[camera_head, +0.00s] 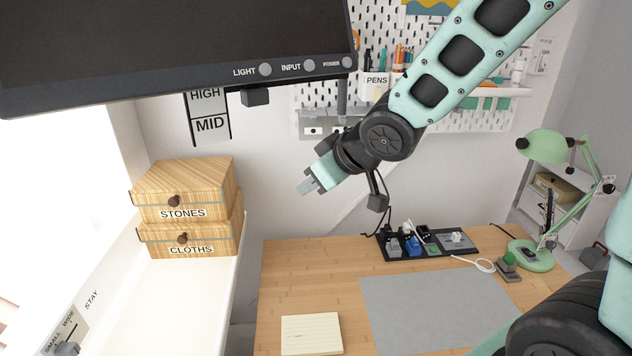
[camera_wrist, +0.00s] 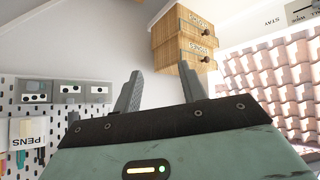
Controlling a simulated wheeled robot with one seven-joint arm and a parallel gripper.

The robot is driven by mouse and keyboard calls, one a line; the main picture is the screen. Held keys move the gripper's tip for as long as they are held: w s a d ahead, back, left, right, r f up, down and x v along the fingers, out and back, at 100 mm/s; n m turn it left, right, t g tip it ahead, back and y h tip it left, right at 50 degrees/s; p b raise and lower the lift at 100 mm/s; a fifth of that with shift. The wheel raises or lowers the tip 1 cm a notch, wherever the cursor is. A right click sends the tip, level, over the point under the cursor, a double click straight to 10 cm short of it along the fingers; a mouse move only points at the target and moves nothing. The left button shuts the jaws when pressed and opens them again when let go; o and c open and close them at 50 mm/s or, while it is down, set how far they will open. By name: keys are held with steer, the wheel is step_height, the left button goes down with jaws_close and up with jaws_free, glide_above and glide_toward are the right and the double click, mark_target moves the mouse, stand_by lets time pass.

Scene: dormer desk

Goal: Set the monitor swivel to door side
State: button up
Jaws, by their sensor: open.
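The monitor (camera_head: 180,50) hangs large at the upper left of the head view, its lower bezel marked LIGHT, INPUT and POWER. A dark block (camera_head: 256,97) and a dark upright post (camera_head: 342,98) show below its lower edge. No door-side mark is readable, and I cannot tell which part is the swivel. My gripper (camera_head: 309,187) is below the monitor, apart from it, pointing down and left. In the wrist view my gripper (camera_wrist: 165,78) has its two fingers spread with nothing between them. The monitor does not show in the wrist view.
Wooden drawer boxes STONES (camera_head: 190,187) and CLOTHS (camera_head: 195,236) stand on the left ledge. A HIGH/MID scale (camera_head: 208,112) hangs behind the monitor. The desk (camera_head: 290,265) holds a black organiser (camera_head: 433,244), a notepad (camera_head: 311,334) and a green lamp (camera_head: 532,256).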

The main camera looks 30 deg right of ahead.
steer(key=shift+s+a, duration=0.15)
steer(key=c, duration=0.5)
steer(key=w+d+n, duration=0.1)
steer(key=w+d+n+t, duration=0.1)
steer(key=d, duration=0.1)
steer(key=w+d+n+t, duration=0.1)
steer(key=d, duration=0.1)
steer(key=shift+w+r+n+y, duration=0.25)
steer(key=shift+w+n+y, duration=0.05)
steer(key=shift+w, duration=0.1)
jaws_close()
steer(key=d+r+n+t+y+b, duration=0.1)
steer(key=d+r+n+t, duration=0.15)
steer(key=d+n, duration=0.4)
steer(key=d+r+n+t+y, duration=0.1)
steer(key=d+r+n+t, duration=0.1)
steer(key=d+n+t, duration=0.35)
steer(key=w+g+p, duration=0.1)
steer(key=w+p, duration=0.5)
steer(key=w, duration=0.7)
steer(key=shift+d+n+g+p, duration=0.2)
steer(key=shift+n+g+p, duration=0.1)
steer(key=shift+g, duration=0.1)
